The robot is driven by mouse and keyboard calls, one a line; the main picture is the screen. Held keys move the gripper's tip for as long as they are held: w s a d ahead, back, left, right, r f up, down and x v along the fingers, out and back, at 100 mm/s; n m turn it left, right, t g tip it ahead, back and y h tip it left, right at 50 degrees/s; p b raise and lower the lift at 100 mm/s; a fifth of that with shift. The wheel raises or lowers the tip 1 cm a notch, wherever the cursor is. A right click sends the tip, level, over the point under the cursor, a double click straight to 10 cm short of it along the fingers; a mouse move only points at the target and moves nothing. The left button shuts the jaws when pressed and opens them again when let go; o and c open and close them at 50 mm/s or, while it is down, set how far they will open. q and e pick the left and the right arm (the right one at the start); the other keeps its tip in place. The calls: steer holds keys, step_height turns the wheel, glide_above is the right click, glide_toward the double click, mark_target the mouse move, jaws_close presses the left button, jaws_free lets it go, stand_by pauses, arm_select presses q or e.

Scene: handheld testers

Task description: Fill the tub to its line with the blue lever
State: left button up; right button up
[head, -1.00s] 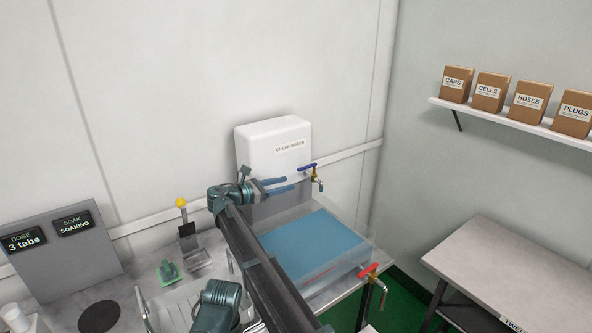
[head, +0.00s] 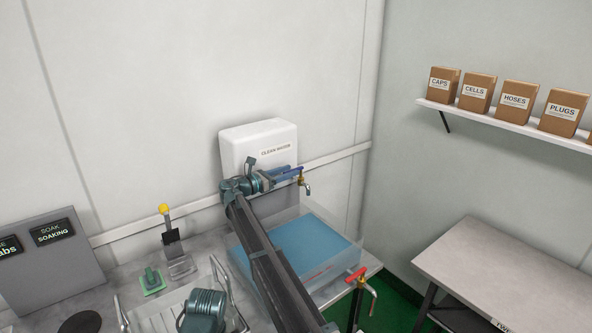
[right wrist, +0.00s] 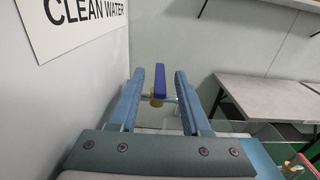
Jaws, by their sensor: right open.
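The blue lever (head: 294,170) sits on the brass tap (head: 303,181) beside the white clean water tank (head: 240,140). My right gripper (head: 286,173) is open at the lever. In the right wrist view the lever (right wrist: 160,82) stands between the open fingertips (right wrist: 160,88), with gaps on both sides. The clear tub (head: 352,243) below holds blue water (head: 318,243). A short red mark shows low on its front wall; the water level against it is hard to judge. My right arm hides part of the tub. My left gripper is not in view.
A red-handled tap (head: 357,273) is at the tub's front right corner. A yellow-knobbed lever (head: 164,209), a green pad (head: 152,281) and a grey display panel (head: 45,262) stand to the left. A side table (head: 505,265) is at the right.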

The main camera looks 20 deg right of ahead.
steer(key=shift+x, duration=1.9)
jaws_close()
